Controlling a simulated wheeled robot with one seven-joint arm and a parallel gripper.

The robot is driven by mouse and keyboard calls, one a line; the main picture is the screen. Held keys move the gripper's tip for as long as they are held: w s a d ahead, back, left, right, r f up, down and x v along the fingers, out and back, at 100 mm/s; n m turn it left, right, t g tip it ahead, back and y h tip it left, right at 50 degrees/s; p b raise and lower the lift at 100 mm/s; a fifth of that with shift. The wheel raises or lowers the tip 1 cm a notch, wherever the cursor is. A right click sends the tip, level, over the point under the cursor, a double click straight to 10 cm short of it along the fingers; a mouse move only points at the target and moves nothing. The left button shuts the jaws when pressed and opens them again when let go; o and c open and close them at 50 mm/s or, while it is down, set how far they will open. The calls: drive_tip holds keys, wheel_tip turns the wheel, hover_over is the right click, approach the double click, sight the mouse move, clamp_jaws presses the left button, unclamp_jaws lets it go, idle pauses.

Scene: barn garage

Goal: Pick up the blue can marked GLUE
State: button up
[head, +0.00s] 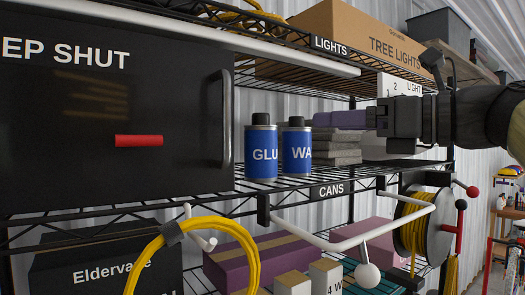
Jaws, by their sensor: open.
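The blue can with the letters GLU showing (261,168) stands upright on the middle wire shelf, with a black cap. A second blue can reading WA (296,164) stands close on its right, also black-capped.
A black cabinet (110,180) with a handle (223,118) stands left of the cans. Grey blocks (338,158) are stacked behind on the right. A wire shelf and a white bar (230,37) run above. A white rail (350,240) and a hose reel (432,235) stick out below.

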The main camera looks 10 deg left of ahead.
sight(253, 124)
drive_tip(key=p+x, duration=0.1)
drive_tip(key=x, duration=0.2)
drive_tip(key=p+x, duration=0.2)
drive_tip(key=x, duration=0.2)
drive_tip(key=s+p+x, duration=0.1)
drive_tip(key=x, duration=0.3)
drive_tip(key=shift+w+a+r, duration=0.1)
drive_tip(key=shift+a+r, duration=0.05)
drive_tip(key=shift+a, duration=0.25)
drive_tip(key=shift+d, duration=0.15)
drive_tip(key=shift+w, duration=0.1)
drive_tip(key=shift+w+a+r+p, duration=0.1)
drive_tip(key=shift+a+p, duration=0.25)
drive_tip(key=shift+p, duration=0.2)
drive_tip(key=p+x, duration=0.2)
drive_tip(key=x, duration=0.2)
drive_tip(key=shift+a+p, duration=0.2)
drive_tip(key=shift+p, duration=0.15)
drive_tip(key=shift+a, duration=0.15)
